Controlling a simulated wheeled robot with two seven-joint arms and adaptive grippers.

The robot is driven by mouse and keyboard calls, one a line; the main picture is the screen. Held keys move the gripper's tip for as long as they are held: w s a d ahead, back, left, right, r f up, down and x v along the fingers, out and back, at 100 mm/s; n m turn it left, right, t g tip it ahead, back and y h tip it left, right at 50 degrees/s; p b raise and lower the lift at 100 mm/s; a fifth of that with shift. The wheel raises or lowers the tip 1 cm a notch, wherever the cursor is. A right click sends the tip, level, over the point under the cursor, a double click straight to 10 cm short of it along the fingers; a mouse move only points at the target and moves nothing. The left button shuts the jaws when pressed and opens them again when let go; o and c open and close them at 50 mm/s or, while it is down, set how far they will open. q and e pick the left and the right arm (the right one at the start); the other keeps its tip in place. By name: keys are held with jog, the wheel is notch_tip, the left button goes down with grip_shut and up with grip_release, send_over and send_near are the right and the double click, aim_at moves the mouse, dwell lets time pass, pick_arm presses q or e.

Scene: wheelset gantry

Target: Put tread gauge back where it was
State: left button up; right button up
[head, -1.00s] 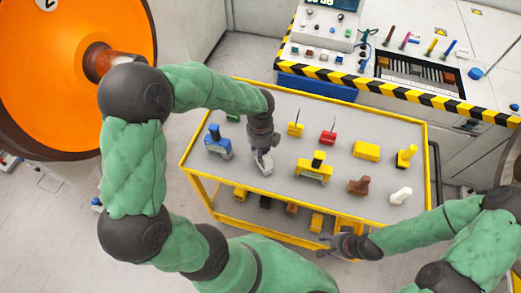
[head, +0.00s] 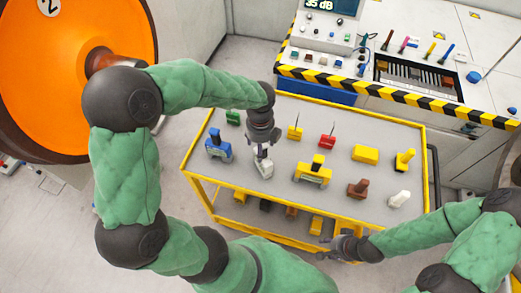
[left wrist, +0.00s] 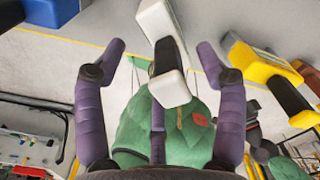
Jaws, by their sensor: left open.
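A small pale white-grey tool with a dark middle (head: 264,169) stands on the cart top below my left gripper (head: 262,150); I cannot tell for sure that it is the tread gauge. In the left wrist view this tool (left wrist: 172,90) shows between the spread purple fingers of my left gripper (left wrist: 160,58), with gaps on both sides. The left gripper is open. My right gripper (head: 326,247) is at the cart's front edge, its fingers apart and empty.
The yellow-edged cart (head: 340,213) also carries a blue tool (head: 217,148), a yellow tool with a black middle (head: 313,172), a yellow block (head: 365,154), a brown piece (head: 358,188) and a white piece (head: 399,199). A striped-edge console (head: 400,93) stands behind.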

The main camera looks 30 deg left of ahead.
pick_arm(q)
notch_tip(320, 180, up, 7)
jog(key=shift+r+p, duration=0.15)
jog(key=shift+p, duration=0.45)
dwell(1.2)
